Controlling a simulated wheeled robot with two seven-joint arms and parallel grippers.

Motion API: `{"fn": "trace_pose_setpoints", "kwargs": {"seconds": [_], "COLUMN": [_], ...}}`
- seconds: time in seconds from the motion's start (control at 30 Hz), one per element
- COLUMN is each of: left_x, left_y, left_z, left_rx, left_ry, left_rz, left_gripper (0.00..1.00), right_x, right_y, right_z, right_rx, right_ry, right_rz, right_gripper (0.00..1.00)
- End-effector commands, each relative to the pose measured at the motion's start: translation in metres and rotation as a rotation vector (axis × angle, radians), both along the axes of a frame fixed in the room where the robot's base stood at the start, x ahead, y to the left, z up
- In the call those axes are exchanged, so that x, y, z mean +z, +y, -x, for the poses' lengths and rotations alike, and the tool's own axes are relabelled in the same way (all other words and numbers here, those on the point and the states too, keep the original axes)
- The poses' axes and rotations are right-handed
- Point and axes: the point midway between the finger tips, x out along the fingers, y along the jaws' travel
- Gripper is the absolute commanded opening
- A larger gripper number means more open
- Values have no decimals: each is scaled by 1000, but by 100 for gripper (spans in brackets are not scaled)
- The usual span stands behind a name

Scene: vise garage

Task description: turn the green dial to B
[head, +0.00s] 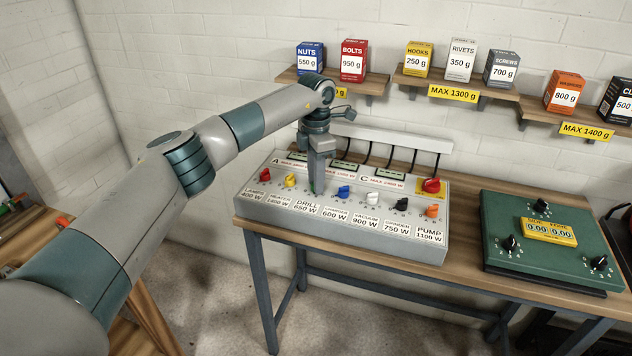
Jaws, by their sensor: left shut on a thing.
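A grey sloped control panel (345,236) stands on the workbench with a row of coloured dials. My left gripper (317,189) points down at the panel, shut on the green dial (312,186) above the DRILL 650 W label. The fingers hide most of this dial, so its pointer setting cannot be read. Letters A and C show on the panel's upper strip; the part between them is partly behind my gripper. My right gripper is not in view.
Close beside the gripper are a yellow dial (290,180) and a blue dial (343,192). A red knob (431,186) sits at the panel's upper right. A green board (535,255) with black knobs lies right. Shelves with boxes (353,61) hang above.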

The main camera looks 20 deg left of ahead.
Motion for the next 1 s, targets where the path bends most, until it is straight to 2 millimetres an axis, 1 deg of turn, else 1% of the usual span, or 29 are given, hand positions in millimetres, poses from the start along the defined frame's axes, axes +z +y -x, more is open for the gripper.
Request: {"fn": "trace_pose_setpoints", "kwargs": {"seconds": [0.2,0.4,0.57,0.97,1.0], "left_x": [0,1,1,1,1], "left_y": [1,0,0,0,0], "left_z": [-1,-1,-1,-1,-1], "left_rx": [158,247,277,283,283], "left_ry": [-3,-2,-2,-3,-3], "left_rz": [-1,-1,-1,0,0], "left_gripper": [0,0,0,0,32], "right_x": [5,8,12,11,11], "right_y": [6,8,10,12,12], "right_z": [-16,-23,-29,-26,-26], "right_rx": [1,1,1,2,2], "right_ry": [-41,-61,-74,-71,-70], "right_rz": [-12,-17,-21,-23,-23], "right_gripper": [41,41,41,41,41]}}
